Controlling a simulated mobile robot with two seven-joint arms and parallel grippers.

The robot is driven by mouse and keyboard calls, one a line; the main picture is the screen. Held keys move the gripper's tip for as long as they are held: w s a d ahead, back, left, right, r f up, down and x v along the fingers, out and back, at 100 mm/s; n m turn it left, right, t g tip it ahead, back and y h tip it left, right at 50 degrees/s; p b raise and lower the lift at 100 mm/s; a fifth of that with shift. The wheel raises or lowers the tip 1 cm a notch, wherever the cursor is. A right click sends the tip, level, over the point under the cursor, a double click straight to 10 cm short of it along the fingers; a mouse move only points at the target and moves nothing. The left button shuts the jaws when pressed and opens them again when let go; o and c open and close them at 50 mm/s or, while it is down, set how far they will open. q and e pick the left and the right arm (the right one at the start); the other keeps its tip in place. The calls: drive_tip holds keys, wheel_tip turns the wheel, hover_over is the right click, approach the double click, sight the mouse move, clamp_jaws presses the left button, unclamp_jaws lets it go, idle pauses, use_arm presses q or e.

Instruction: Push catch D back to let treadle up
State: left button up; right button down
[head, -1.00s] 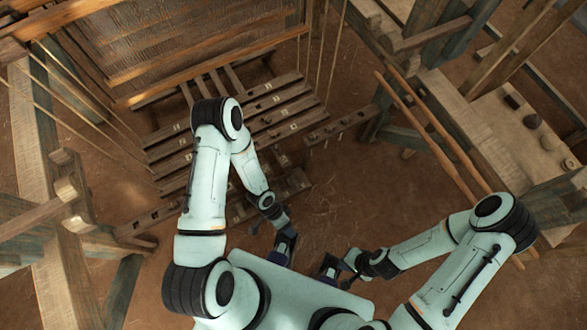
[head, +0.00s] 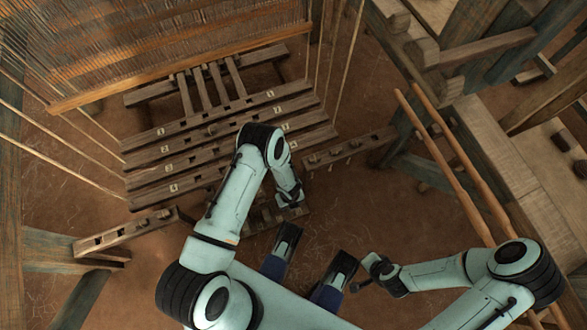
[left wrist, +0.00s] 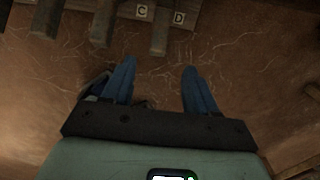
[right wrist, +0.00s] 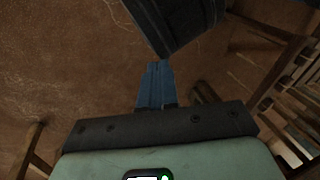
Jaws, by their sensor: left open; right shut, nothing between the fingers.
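The catch rack shows in the left wrist view with plates marked C (left wrist: 142,11) and D (left wrist: 179,18). A dark wooden bar, seemingly catch D (left wrist: 160,32), stands just left of the D plate. My left gripper (left wrist: 160,68) is open and empty, its blue fingers below and apart from that bar. In the head view my left forearm partly covers the low rack (head: 262,222) and hides those fingers. The treadles (head: 215,140) lie beyond as long, numbered, parallel bars. My right gripper (right wrist: 155,65) is shut and empty, well right of the rack.
The warp and loom beam (head: 180,70) stand at the back left, with cords on both sides. Notched wooden pieces flank the treadles at left (head: 125,232) and right (head: 350,147). Two slanting poles (head: 450,160) and a bench are at right.

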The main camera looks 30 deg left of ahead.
sight(288, 209)
use_arm(q)
wheel_tip(288, 209, down, 8)
drive_tip(key=b, duration=0.3)
drive_tip(key=shift+s+f, duration=0.15)
drive_tip(key=shift+f, duration=0.05)
wheel_tip(288, 209, down, 4)
drive_tip(key=shift+f+b, duration=0.15)
drive_tip(key=shift+b, duration=0.95)
use_arm(e)
wheel_tip(288, 209, down, 8)
drive_tip(key=s+d+g, duration=0.1)
drive_tip(key=s+d, duration=0.1)
drive_tip(key=shift+s+d+r+m, duration=0.2)
drive_tip(key=shift+d+m, duration=0.1)
drive_tip(key=shift+d, duration=0.1)
